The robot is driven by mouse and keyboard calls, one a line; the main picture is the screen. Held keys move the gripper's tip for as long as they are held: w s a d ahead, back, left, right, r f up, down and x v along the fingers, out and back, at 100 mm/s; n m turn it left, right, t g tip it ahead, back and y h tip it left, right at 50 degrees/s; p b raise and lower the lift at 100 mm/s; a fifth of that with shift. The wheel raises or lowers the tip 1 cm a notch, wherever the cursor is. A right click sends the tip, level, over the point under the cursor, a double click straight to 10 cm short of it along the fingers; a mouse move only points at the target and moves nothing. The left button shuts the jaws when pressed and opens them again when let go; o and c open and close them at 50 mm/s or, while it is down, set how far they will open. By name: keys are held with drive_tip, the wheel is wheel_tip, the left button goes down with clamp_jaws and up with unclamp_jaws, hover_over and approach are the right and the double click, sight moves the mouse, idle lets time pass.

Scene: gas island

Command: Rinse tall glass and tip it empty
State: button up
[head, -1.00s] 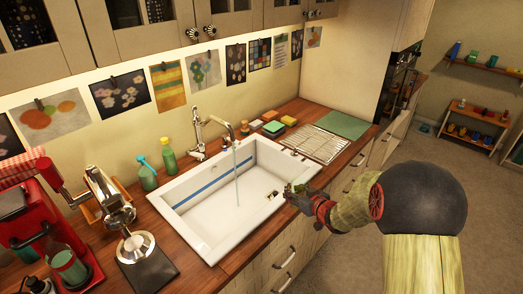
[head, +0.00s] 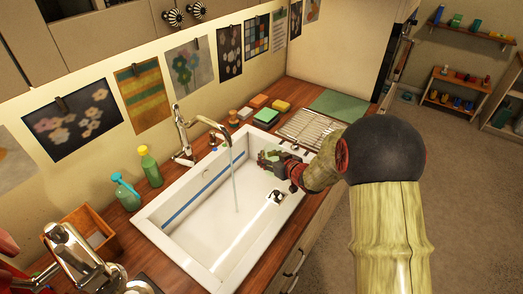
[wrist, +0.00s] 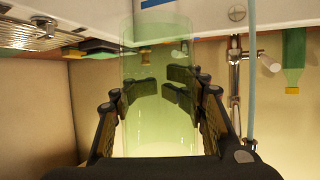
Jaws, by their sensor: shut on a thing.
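The tall glass is see-through pale green; in the wrist view the glass (wrist: 158,65) stands between my gripper's fingers (wrist: 160,100), which close on it from both sides. In the head view my gripper (head: 270,158) is over the right rear part of the white sink (head: 205,225), with the glass small and partly hidden there. The running water stream (head: 235,190) falls from the tap (head: 205,125) into the sink, left of my gripper. In the wrist view the stream (wrist: 251,80) passes right of the glass, apart from it. I cannot tell whether the glass holds water.
A wire drying rack (head: 310,128) and a green mat (head: 338,104) lie right of the sink. Sponges (head: 268,114) sit behind it. A green bottle (head: 150,166) and a spray bottle (head: 126,191) stand left of the tap. The wall is close behind.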

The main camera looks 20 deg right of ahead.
drive_tip(key=w+a+f+b, duration=0.1)
drive_tip(key=w+a+b, duration=0.2)
drive_tip(key=a, duration=0.3)
drive_tip(key=w+a+f+b, duration=0.1)
drive_tip(key=w+a+b, duration=0.2)
drive_tip(key=a, duration=0.3)
drive_tip(key=shift+a+f+b, duration=0.25)
drive_tip(key=shift+f+b, duration=0.05)
drive_tip(key=shift+b, duration=0.6)
drive_tip(key=shift+w+d, duration=0.1)
drive_tip(key=shift+w, duration=0.1)
drive_tip(key=shift+w+d, duration=0.2)
drive_tip(key=shift+w, duration=0.15)
drive_tip(key=shift+s, duration=0.1)
idle(0.4)
drive_tip(key=shift+s+a, duration=0.3)
drive_tip(key=shift+s, duration=0.2)
drive_tip(key=shift+w+d, duration=0.1)
drive_tip(key=shift+w, duration=0.1)
drive_tip(key=shift+w+d, duration=0.2)
drive_tip(key=shift+w, duration=0.2)
drive_tip(key=s+d+p, duration=0.3)
drive_tip(key=d, duration=0.4)
drive_tip(key=shift+s, duration=0.3)
idle(0.5)
